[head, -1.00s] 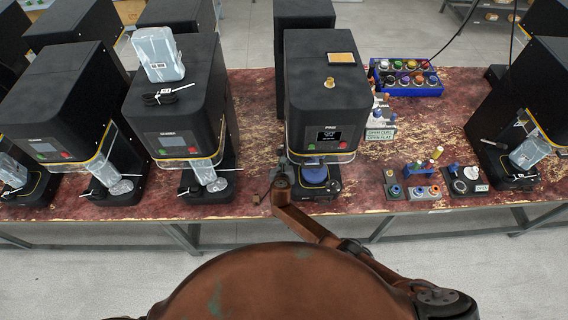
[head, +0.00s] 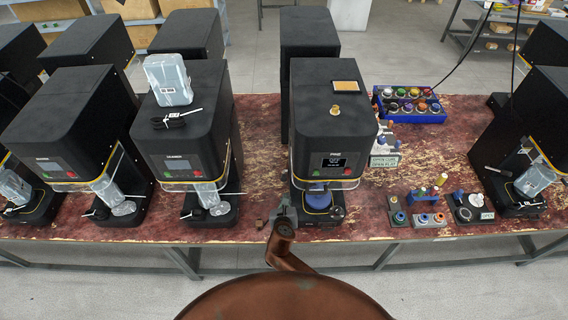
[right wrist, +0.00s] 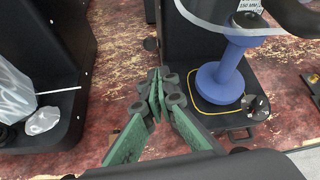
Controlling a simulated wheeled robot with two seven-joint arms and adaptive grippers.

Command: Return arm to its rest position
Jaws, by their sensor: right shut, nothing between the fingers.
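My right arm comes up from the bottom of the head view. Its gripper (head: 284,212) is just left of the base of the middle black machine (head: 328,115), at the table's front edge. In the right wrist view the green fingers of the gripper (right wrist: 158,98) meet at their tips, shut and empty. A blue spool-shaped part (right wrist: 221,82) stands on the machine's base to the right of the fingers, apart from them; it also shows in the head view (head: 318,197). My left gripper is not in view.
Other black machines stand to the left (head: 185,120) and far right. A blue rack (head: 408,105) with several coloured caps sits behind right. Small fixtures (head: 429,219) lie right of the middle machine. The worn red table (head: 250,165) has bare room between the machines.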

